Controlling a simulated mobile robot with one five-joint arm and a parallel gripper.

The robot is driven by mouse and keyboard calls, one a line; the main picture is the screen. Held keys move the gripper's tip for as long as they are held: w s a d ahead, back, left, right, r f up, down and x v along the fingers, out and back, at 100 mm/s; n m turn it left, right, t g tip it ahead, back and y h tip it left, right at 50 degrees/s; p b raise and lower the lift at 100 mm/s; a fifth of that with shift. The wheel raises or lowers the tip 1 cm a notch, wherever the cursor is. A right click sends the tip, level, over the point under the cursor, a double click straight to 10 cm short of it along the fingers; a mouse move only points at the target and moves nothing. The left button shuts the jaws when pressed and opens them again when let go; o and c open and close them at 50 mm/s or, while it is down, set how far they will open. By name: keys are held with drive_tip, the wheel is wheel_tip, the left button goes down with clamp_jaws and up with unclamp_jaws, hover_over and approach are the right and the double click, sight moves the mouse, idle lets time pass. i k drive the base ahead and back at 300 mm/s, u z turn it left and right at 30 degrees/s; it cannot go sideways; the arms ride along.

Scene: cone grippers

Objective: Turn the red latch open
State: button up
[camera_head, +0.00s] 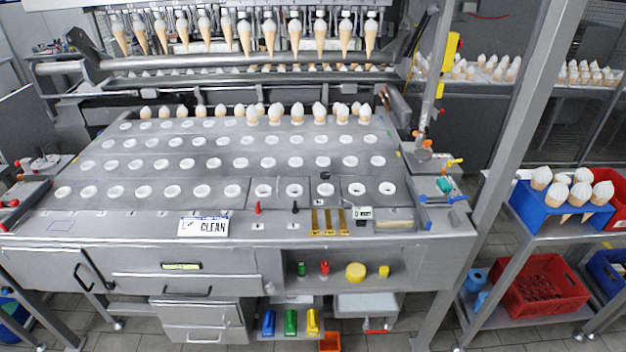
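Several small red parts are in view, and I cannot tell which one is the red latch. A short red lever (258,208) stands upright on the front strip of the steel machine table, left of a similar black lever (295,207). A red handle (377,330) is low on the front of a grey-white box (366,306) under the table. A red knob-like piece (325,267) stands on the open shelf below the table top. My gripper is not in view, and nothing is seen touching these parts.
The table (135,222) has rows of white-ringed holes; cones stand along its back. More cones hang from a rack (330,14) above. A CLEAN sign (203,227) and yellow strips (328,222) are at the front. A post (510,130) and cone cart (575,235) stand right.

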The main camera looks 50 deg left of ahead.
sight(260, 205)
drive_tip(key=z, duration=0.1)
drive_tip(key=i, duration=0.95)
drive_tip(key=u, duration=4.35)
drive_tip(key=i, duration=1.1)
